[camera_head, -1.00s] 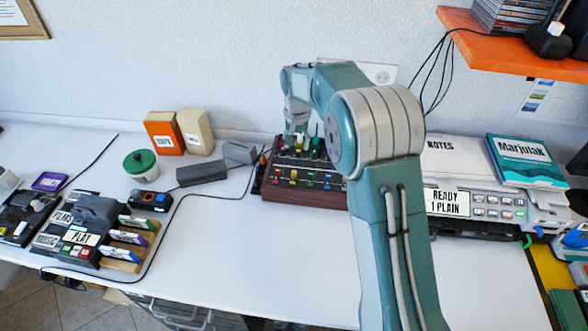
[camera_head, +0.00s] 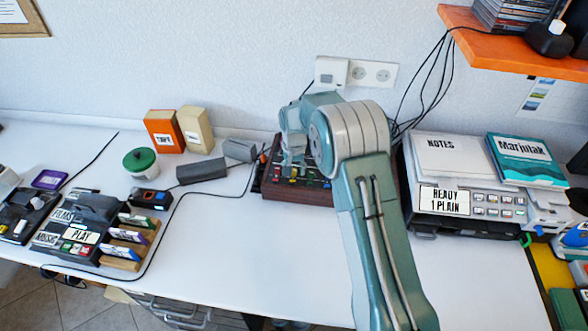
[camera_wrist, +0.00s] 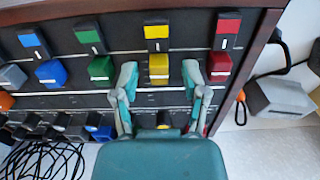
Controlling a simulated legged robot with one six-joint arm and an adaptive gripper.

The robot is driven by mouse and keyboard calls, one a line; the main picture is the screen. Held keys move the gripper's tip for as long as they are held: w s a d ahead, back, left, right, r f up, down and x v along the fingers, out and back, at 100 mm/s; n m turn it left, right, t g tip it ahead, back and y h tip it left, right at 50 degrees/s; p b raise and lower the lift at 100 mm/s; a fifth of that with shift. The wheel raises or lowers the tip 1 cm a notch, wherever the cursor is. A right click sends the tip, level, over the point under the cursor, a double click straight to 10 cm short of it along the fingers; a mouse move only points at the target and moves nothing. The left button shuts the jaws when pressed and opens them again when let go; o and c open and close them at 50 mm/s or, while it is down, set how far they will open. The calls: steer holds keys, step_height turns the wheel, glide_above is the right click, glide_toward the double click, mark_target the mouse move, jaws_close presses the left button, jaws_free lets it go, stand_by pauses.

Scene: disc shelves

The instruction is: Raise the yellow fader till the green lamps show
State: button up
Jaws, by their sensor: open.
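The fader board (camera_head: 296,194) is a dark console with a wooden edge, at mid-table under my arm. In the wrist view, the yellow fader (camera_wrist: 159,68) stands between the fingertips of my gripper (camera_wrist: 159,75). The gripper is open, with one finger on each side of the knob, and small gaps seem to show. A yellow label (camera_wrist: 156,31) lies in line with this fader. The green fader (camera_wrist: 101,70) is left of the fingers, and the red fader (camera_wrist: 219,66) is just right of them. My arm hides much of the board in the head view. I cannot make out lit green lamps.
A blue fader (camera_wrist: 51,73) is further left in the wrist view. A grey block (camera_wrist: 281,98) lies beside the board.

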jaws_close()
steer(key=shift+w+f, duration=0.1)
steer(key=shift+w+d, duration=0.15)
steer(key=shift+w, duration=0.55)
steer(key=shift+w+d, duration=0.1)
steer(key=shift+w, duration=0.55)
jaws_free()
